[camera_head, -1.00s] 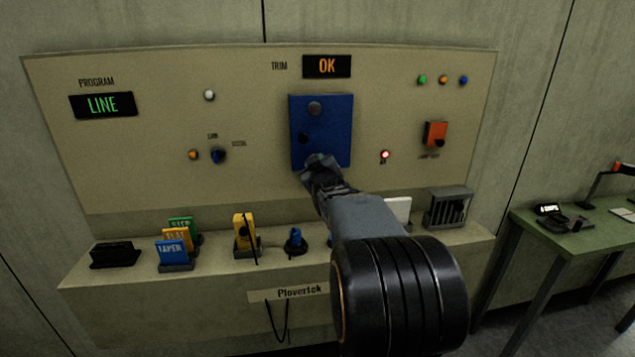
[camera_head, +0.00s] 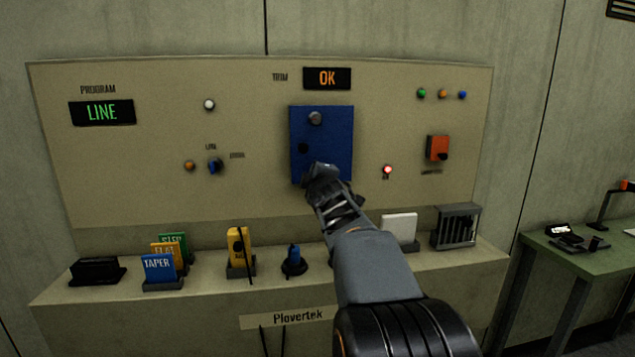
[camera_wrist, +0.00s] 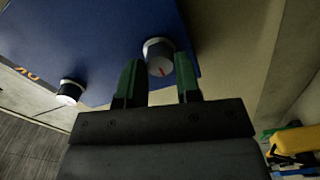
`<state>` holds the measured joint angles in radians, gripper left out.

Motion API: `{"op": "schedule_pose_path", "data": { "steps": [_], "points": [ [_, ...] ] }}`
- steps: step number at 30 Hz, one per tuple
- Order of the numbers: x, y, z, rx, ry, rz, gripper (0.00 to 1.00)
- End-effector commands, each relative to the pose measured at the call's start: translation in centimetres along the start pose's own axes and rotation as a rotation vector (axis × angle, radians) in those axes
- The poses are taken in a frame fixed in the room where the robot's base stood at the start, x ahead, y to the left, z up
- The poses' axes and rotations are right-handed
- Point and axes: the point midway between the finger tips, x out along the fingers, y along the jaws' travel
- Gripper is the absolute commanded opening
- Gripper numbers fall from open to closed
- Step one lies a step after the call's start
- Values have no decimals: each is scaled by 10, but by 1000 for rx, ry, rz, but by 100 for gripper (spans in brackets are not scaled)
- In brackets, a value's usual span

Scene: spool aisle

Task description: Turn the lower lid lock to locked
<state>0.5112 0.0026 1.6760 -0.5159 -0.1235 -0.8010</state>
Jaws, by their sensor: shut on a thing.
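The blue lid (camera_head: 340,135) sits on the beige panel, below the TRIM display. The upper lid lock (camera_head: 315,118), a round grey knob, is near its top; it also shows in the wrist view (camera_wrist: 70,92). The lower lid lock (camera_wrist: 158,57) is a round dark knob with a pale rim and a red mark. My gripper (camera_head: 322,172) is at the lid's lower edge and hides this lock in the head view. In the wrist view my gripper's green fingers (camera_wrist: 158,78) stand on either side of the lower lock, shut on it.
The TRIM display (camera_head: 327,78) reads OK and the PROGRAM display (camera_head: 101,112) reads LINE. A lit red lamp (camera_head: 387,170) is right of the lid. The ledge below carries coloured cards (camera_head: 158,268), a yellow block (camera_head: 240,248), a blue-topped piece (camera_head: 293,260) and a slotted rack (camera_head: 456,228).

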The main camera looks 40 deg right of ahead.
Motion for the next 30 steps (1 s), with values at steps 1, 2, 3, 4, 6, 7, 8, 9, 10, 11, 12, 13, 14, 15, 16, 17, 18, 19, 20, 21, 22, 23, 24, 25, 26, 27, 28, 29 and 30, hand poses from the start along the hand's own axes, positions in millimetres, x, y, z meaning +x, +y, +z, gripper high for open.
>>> {"op": "schedule_pose_path", "data": {
  "steps": [1,2,3,4,6,7,8,9,10,11,12,13,14,15,16,17,18,19,20,21,22,23,24,25,26,27,28,29,30],
  "points": [
    [0,-1,0,-17,0,1,8],
    [0,-1,0,-27,0,1,8],
    [0,0,0,-37,0,1,8],
    [0,0,0,-44,0,0,8],
    [0,0,0,-58,0,0,8],
    [0,0,0,-63,0,0,8],
    [0,0,0,-67,0,0,8],
    [0,0,0,-71,0,0,8],
    [0,0,0,-73,0,0,8],
    [0,0,0,-75,0,0,8],
    [0,0,0,-77,0,0,8],
    [0,0,0,-78,0,0,8],
    [0,0,0,-78,0,0,8],
    [0,0,0,-79,0,0,8],
    [0,0,0,-79,0,0,8],
    [0,0,0,-79,0,0,8],
    [0,0,0,-79,0,1,8],
    [0,0,0,-79,0,1,8],
    [0,0,0,-79,0,1,8],
    [0,0,0,-78,0,1,8],
    [0,0,0,-78,0,1,8],
    [0,0,0,-78,0,1,32],
    [0,0,0,-78,0,1,36],
    [0,0,0,-78,0,1,39],
    [0,0,0,-78,0,1,42],
    [0,0,0,-78,0,1,46],
    [0,0,0,-77,0,1,48],
    [0,0,0,-77,0,0,51],
    [0,0,0,-77,0,0,55]
  ]
}}
